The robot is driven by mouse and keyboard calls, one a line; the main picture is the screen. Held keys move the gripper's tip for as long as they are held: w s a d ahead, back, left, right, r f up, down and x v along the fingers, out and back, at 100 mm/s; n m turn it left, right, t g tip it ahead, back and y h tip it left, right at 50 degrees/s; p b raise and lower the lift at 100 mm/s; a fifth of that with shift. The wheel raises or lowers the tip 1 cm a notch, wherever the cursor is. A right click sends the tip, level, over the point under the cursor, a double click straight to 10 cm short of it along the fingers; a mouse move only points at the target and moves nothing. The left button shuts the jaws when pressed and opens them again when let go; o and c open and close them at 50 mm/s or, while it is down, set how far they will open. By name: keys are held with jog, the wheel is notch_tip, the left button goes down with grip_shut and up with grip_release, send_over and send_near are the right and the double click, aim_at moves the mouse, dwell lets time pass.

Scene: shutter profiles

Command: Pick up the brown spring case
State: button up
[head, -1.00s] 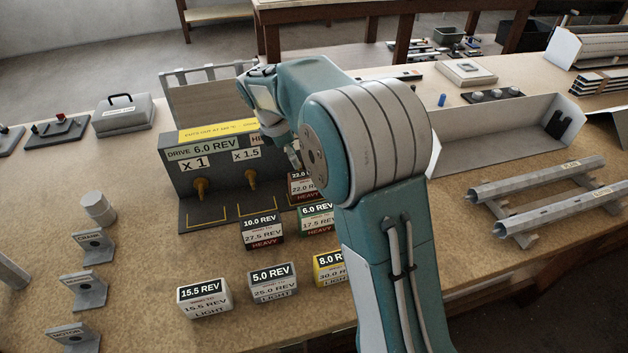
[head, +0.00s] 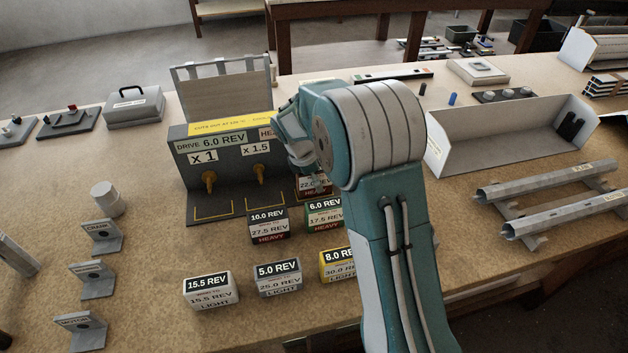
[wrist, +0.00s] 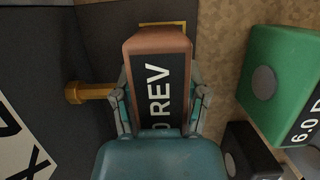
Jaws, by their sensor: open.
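The brown spring case (wrist: 158,45) lies between the two fingers of my gripper (wrist: 160,98) in the wrist view. Its dark label with "REV" faces the camera. The fingers are open, one on each side of the case; I cannot tell whether they touch it. In the head view the case (head: 314,187) stands by the right end of the grey drive stand (head: 226,150), partly hidden by my arm. My gripper (head: 316,178) is right above and around it there, its fingertips mostly hidden.
A brass peg (wrist: 90,92) is left of the case. A green case (wrist: 272,75) and a black case (wrist: 250,145) are close on its right. White (head: 211,290), grey (head: 278,278) and yellow (head: 338,264) cases stand in front. A long tray (head: 505,140) lies right.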

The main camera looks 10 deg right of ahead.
grip_shut()
jog(key=shift+r, duration=0.1)
